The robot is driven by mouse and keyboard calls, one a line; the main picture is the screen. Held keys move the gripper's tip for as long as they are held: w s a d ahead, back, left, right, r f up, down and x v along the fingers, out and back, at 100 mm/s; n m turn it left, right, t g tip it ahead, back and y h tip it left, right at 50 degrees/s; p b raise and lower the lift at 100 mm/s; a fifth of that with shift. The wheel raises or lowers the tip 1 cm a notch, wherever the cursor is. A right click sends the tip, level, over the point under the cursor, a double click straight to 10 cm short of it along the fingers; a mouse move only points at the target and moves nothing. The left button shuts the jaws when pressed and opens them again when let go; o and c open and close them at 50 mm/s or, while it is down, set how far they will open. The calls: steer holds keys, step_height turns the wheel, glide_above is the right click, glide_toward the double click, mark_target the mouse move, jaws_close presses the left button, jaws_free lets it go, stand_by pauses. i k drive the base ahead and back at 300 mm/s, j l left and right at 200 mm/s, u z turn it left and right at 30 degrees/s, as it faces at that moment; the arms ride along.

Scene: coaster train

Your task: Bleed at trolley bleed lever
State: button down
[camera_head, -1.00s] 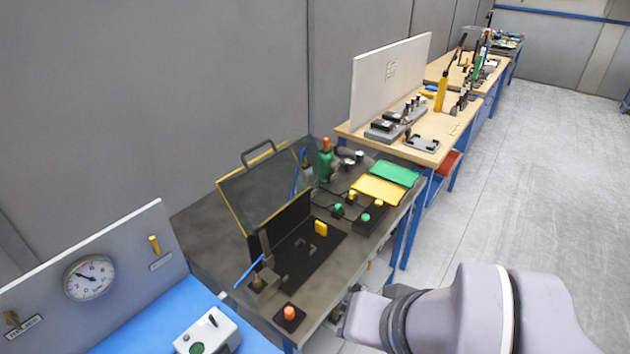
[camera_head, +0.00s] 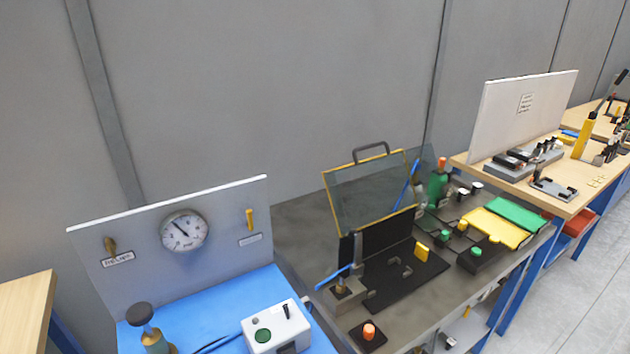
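A grey upright panel (camera_head: 215,259) stands at the back of a blue-topped bench or trolley (camera_head: 205,318) at the lower left. It carries a round pressure gauge (camera_head: 184,231). A yellow lever (camera_head: 249,219) is upright at the panel's right, above a small label. A brass-coloured lever or valve (camera_head: 110,245) is at the panel's left, above another label. The label text is too small to read surely, so I cannot tell which is the bleed lever. My gripper is not in view.
A white control box (camera_head: 276,328) and a dark-knobbed post (camera_head: 150,330) stand on the blue top. A dark bench (camera_head: 290,216) with a framed clear guard (camera_head: 372,190) adjoins on the right. A wooden bench (camera_head: 567,208) stands farther right. Open floor (camera_head: 575,290) shows at lower right.

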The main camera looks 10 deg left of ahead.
mark_target(249, 213)
steer(key=i+j+u, duration=0.5)
steer(key=u, duration=0.25)
steer(key=j, duration=0.1)
